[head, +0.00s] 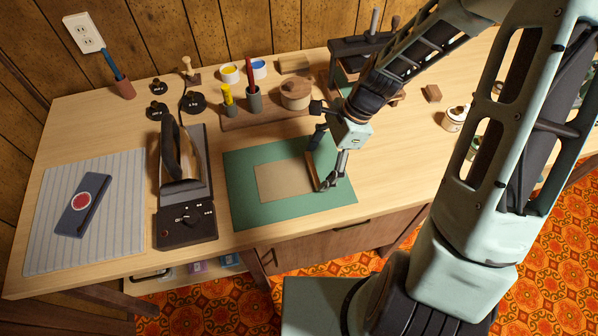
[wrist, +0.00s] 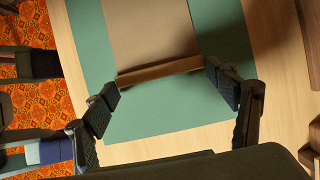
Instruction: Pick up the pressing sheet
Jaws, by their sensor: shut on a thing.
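The pressing sheet (head: 282,180) is a tan rectangle lying over the green mat (head: 245,208). A brown wooden bar (head: 312,172) runs along its right edge. In the wrist view the tan sheet (wrist: 150,30) extends away from the bar (wrist: 158,72). My gripper (head: 319,166) is at the bar, one finger at each end. In the wrist view my gripper (wrist: 161,80) is shut on the bar, with its dark pads against both ends. The sheet looks flat; I cannot tell whether it is lifted off the mat.
Left of the mat stand an iron (head: 181,160) on its dark base and a striped cloth (head: 125,190) with a blue folder-like item (head: 84,206). Behind are a wooden rack (head: 265,118) with pots and a dark press (head: 345,55). The table's front edge is close to the mat.

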